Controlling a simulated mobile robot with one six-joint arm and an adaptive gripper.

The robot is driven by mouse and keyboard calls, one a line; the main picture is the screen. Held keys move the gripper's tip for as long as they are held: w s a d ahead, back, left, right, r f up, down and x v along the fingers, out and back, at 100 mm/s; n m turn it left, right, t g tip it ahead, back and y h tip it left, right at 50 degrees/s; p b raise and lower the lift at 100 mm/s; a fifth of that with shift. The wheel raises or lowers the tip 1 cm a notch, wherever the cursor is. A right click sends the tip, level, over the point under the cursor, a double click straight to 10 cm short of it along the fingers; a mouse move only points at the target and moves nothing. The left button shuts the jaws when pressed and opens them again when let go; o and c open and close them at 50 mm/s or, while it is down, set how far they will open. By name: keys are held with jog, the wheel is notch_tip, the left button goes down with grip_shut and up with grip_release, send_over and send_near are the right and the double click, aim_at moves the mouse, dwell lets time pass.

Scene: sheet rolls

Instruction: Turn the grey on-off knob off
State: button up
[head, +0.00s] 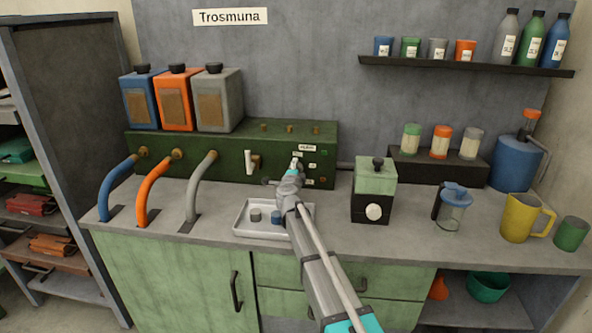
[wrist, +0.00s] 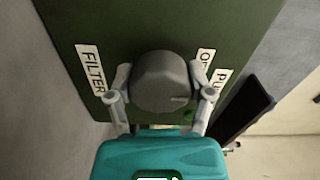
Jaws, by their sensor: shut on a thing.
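The grey knob (wrist: 162,80) sits on the dark green panel (head: 200,152), between white labels that run along its sides. One label reads "FILTER" (wrist: 91,70); another, partly hidden, begins "OF" (wrist: 206,58). A short line mark shows on the knob's lower right. My gripper (wrist: 160,76) is shut on the knob, one finger on each side. In the head view my gripper (head: 294,168) is at the panel's right part and hides the knob.
A white lever (head: 249,162) is on the panel left of my gripper. A tray (head: 243,231) with small cups lies below my arm. A green-topped grinder-like box (head: 375,178) stands to the right. Three bent pipes (head: 153,203) are at the left.

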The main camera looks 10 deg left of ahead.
dwell(0.4)
jog(key=o, duration=1.1)
jog(key=s, duration=1.2)
jog(key=shift+a, duration=0.15)
